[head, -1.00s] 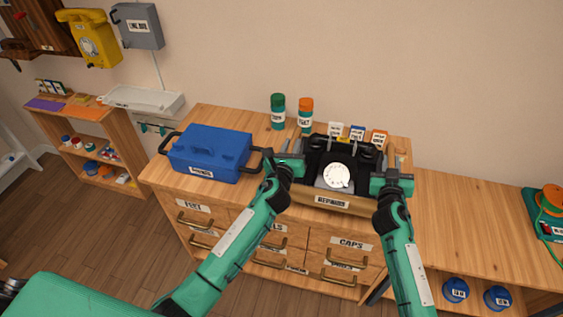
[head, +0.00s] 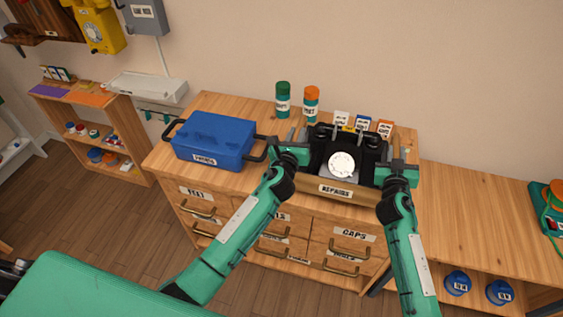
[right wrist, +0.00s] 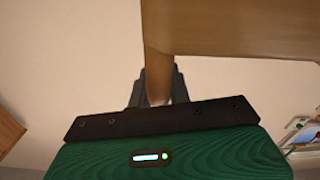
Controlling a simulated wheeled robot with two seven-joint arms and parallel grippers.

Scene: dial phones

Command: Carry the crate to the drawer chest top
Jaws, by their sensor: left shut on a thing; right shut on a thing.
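The crate (head: 336,190), a wooden box with a label reading REPAIRS, is at the right half of the drawer chest top (head: 232,184) in the head view. A black dial phone (head: 343,164) with a white dial sits in it. My left gripper (head: 297,147) is shut on the crate's left side, and my right gripper (head: 398,165) is shut on its right side. In the right wrist view a wooden part of the crate (right wrist: 230,28) runs into my jaws. I cannot tell whether the crate's underside touches the chest top.
A blue toolbox (head: 213,138) stands left of the crate on the chest. A green-capped bottle (head: 283,98), an orange-capped bottle (head: 311,102) and small boxes (head: 362,124) stand behind. A lower bench (head: 480,215) adjoins at right, with a green-orange phone (head: 552,200).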

